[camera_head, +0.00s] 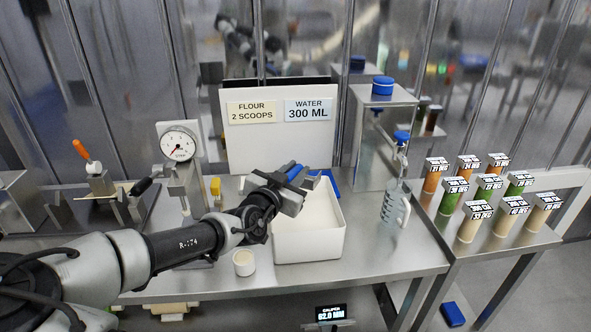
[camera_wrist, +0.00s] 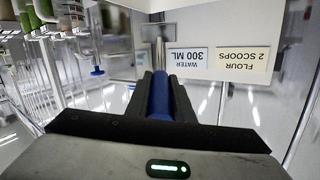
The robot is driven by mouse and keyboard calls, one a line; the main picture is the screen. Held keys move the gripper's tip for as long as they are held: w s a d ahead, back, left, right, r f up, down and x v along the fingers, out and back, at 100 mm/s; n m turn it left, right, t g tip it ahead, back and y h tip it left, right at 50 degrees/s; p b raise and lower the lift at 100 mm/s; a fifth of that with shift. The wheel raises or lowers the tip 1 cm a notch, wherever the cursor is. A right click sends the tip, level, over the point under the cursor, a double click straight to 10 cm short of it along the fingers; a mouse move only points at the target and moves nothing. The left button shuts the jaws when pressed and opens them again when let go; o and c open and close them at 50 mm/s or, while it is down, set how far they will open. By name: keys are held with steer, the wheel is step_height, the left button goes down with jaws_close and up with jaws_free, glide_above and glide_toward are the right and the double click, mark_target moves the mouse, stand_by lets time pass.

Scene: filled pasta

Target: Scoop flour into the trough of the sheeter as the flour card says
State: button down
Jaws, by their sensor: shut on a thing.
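My gripper (camera_head: 298,180) is shut on a blue handle (camera_wrist: 159,96), with a thin metal shaft beyond it in the wrist view. The tool's far end is not clear. In the head view my gripper is above the back left part of a white open bin (camera_head: 309,246) with pale contents. The flour card (camera_head: 251,112) reads "FLOUR 2 SCOOPS"; it also shows upside down in the wrist view (camera_wrist: 244,66). A metal machine with a round dial (camera_head: 179,146) stands left of the bin, perhaps the sheeter. I cannot make out its trough.
A water card (camera_head: 308,110) reads "300 ML". A clear jug (camera_head: 393,205) stands right of the bin, beside a metal stand (camera_head: 383,140). A small white cup (camera_head: 244,262) is left of the bin. Several labelled jars (camera_head: 470,225) stand at right.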

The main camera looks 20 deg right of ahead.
step_height(320, 180, down, 12)
steer(key=b, duration=0.8)
steer(key=shift+b, duration=0.4)
steer(key=shift+r, duration=0.2)
stand_by(0.3)
step_height(320, 180, up, 12)
steer(key=p, duration=1)
steer(key=shift+r, duration=0.15)
stand_by(0.6)
